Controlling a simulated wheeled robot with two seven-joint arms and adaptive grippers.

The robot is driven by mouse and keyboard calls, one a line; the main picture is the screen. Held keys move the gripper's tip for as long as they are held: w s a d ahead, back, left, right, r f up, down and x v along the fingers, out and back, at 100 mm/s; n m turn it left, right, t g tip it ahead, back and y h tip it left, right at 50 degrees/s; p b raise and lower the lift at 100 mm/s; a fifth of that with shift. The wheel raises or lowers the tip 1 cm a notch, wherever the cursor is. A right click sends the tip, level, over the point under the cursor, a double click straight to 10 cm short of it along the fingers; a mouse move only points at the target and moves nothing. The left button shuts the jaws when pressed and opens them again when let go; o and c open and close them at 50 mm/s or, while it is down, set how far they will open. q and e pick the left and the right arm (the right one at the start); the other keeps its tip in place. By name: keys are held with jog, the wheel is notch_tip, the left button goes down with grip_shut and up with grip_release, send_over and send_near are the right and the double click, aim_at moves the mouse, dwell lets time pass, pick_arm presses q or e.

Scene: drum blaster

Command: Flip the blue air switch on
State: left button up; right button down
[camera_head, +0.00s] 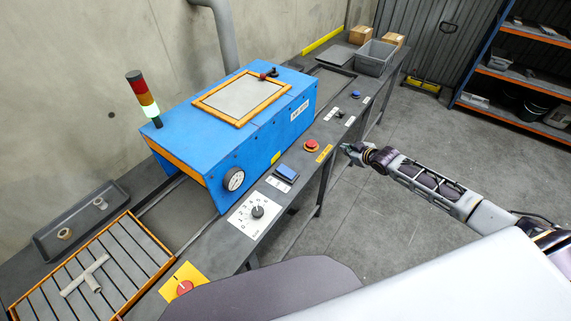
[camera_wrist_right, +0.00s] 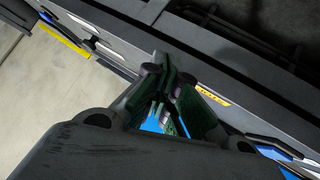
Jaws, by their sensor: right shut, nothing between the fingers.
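A blue rocker switch (camera_head: 286,172) sits on the front ledge of the blue machine, beside a white label; whether it is on or off is too small to tell. A smaller blue control (camera_head: 355,95) lies farther along the ledge. I cannot tell from the labels which one is the air switch. My right gripper (camera_head: 350,150) is shut and empty, just off the ledge's front edge, right of the red button and between the two blue controls. In the right wrist view its fingers (camera_wrist_right: 168,95) point at the ledge. My left gripper is not in view.
The blue machine (camera_head: 215,120) stands behind the ledge. A red emergency button (camera_head: 311,146) is near my right gripper. A dial (camera_head: 257,211) and a yellow-backed red switch (camera_head: 184,287) are nearer. A grey bin (camera_head: 374,58) stands at the far end.

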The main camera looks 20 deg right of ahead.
jog(key=s+a+r+y, duration=0.2)
jog(key=a+r, duration=0.2)
jog(key=a, duration=0.3)
jog(key=s+a+r+n+g+y, duration=0.1)
jog(key=s+a+r, duration=0.2)
jog(key=a, duration=0.4)
jog(key=s+a+r+g+y, duration=0.1)
jog(key=s+a+r+y, duration=0.1)
jog(key=a+r, duration=0.3)
jog(key=s+a, duration=0.1)
jog(key=a, duration=0.1)
jog(key=shift+s+a+n+y, duration=0.15)
jog(key=shift+a+n+y, duration=0.15)
send_over(285, 170)
jog(key=shift+s+d+f, duration=0.15)
jog(key=shift+s+f, duration=0.05)
jog(key=shift+f, duration=1.2)
jog(key=shift+s+d+f, duration=0.15)
jog(key=shift+f, duration=1.25)
jog(key=shift+w+a+f, duration=0.1)
jog(key=shift+w+f, duration=0.05)
jog(key=shift+f, duration=0.9)
jog(key=shift+w+a+f, duration=0.1)
jog(key=shift+w+f, duration=0.05)
jog(key=shift+f, duration=0.85)
jog(key=shift+p, duration=0.3)
